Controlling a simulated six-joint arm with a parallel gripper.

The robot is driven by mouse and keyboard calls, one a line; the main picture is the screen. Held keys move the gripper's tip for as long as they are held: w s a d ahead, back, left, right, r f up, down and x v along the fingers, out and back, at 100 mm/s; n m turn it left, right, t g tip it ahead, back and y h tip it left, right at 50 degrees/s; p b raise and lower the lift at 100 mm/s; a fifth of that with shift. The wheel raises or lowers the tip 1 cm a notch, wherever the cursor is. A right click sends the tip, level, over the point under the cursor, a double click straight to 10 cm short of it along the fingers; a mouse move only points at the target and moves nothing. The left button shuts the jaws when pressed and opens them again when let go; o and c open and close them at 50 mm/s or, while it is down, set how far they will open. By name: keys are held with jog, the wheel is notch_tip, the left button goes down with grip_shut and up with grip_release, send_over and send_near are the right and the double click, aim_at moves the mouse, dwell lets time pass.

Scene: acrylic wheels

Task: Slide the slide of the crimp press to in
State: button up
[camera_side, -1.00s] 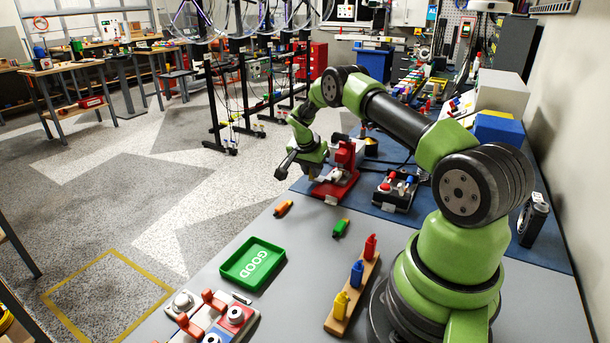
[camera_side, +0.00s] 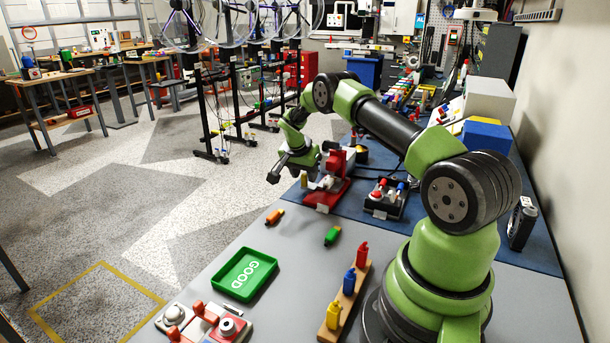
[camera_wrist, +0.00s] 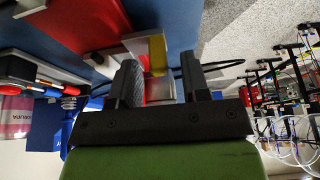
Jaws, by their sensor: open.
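The crimp press stands on the blue mat in the side view, with a red upright body (camera_side: 335,161) on a red base (camera_side: 328,196). A small yellow part (camera_side: 304,180) shows at its left side, close to my arm's end. In the wrist view, my gripper (camera_wrist: 160,65) is open, its two dark fingers apart. A yellow piece (camera_wrist: 157,52) and pale grey and red press parts lie between or just beyond the fingertips. I cannot tell whether the fingers touch them, or which part is the slide.
A black box with coloured knobs (camera_side: 385,199) stands right of the press. An orange piece (camera_side: 274,217) and a green piece (camera_side: 332,235) lie on the grey table in front. A green GOOD tray (camera_side: 244,274) and a wooden rack (camera_side: 344,303) are nearer the camera.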

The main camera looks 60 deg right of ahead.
jog(key=v, duration=0.8)
jog(key=shift+r, duration=0.4)
jog(key=shift+a+r, duration=0.1)
jog(key=shift+a, duration=0.05)
jog(key=s+a+r+n+t+y, duration=0.1)
jog(key=s+a+r+n+t, duration=0.15)
jog(key=a+r, duration=0.65)
jog(key=s+a+r+n+t+y, duration=0.1)
jog(key=s+a+r+n+t, duration=0.2)
jog(key=a+r, duration=0.55)
jog(key=s+a+r+n+t+y, duration=0.1)
jog(key=s+a+n+y, duration=0.3)
jog(key=s+a+n, duration=0.4)
jog(key=s+a, duration=0.4)
jog(key=s, duration=0.3)
jog(key=shift+s+a+r+t+y, duration=0.2)
jog(key=shift+a+r+t+y, duration=0.1)
jog(key=shift+t, duration=0.05)
